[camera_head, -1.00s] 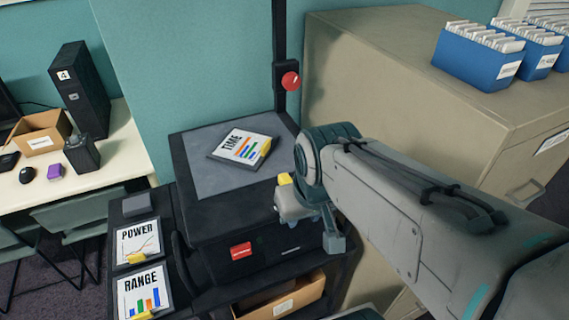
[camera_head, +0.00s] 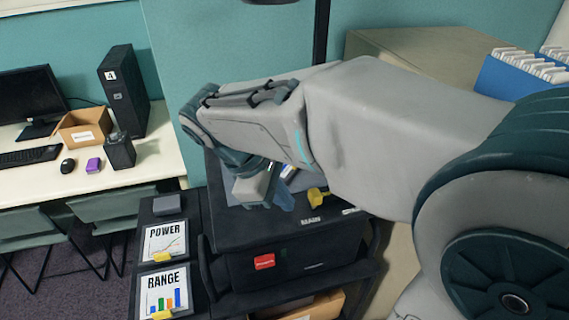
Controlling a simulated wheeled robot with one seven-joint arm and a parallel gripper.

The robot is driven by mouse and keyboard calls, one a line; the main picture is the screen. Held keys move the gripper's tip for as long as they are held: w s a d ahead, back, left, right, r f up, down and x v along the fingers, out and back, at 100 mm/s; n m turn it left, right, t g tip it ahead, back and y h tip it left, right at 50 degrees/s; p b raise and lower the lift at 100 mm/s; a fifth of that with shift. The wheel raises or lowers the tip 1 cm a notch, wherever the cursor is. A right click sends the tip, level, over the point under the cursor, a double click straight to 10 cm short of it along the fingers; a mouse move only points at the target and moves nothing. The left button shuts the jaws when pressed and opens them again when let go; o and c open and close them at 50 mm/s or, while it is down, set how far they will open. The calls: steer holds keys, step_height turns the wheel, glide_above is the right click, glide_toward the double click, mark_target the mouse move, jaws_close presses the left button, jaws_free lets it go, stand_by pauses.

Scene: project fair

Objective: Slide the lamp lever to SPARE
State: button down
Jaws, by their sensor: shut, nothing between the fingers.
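A yellow lever knob (camera_head: 318,196) stands on top of the black cabinet (camera_head: 290,232), just behind the white MAIN label (camera_head: 311,221). A second white label (camera_head: 352,211) lies to its right, too small and oblique to read. My gripper (camera_head: 284,200) is shut and empty, over the cabinet top to the left of the yellow knob, with a gap between them in the picture. My arm hides most of the cabinet top and nearly all of the TIME board. The lever's slot cannot be made out.
A black post (camera_head: 321,30) rises behind my arm. POWER (camera_head: 164,242) and RANGE (camera_head: 163,290) boards stand at the lower left. A desk (camera_head: 60,195) with a monitor and open box is at left. A beige cabinet (camera_head: 400,45) with blue file bins (camera_head: 520,75) is at right.

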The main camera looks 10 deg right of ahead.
mark_target(315, 200)
steer(key=w+a+r+n+t+h, duration=0.1)
steer(key=w+a+r+n+h, duration=0.1)
steer(key=a+n, duration=0.4)
steer(key=shift+w+a+r+h, duration=0.35)
steer(key=shift+w+a+h, duration=0.3)
steer(key=shift+a, duration=0.25)
steer(key=shift+s+d+f, duration=0.1)
steer(key=p+x, duration=0.1)
steer(key=x, duration=0.9)
steer(key=shift+d+p, duration=0.2)
steer(key=shift+p, duration=0.1)
steer(key=shift+d+p, duration=0.4)
steer(key=shift+d, duration=0.75)
steer(key=shift+w+d, duration=0.2)
steer(key=shift+d, duration=0.4)
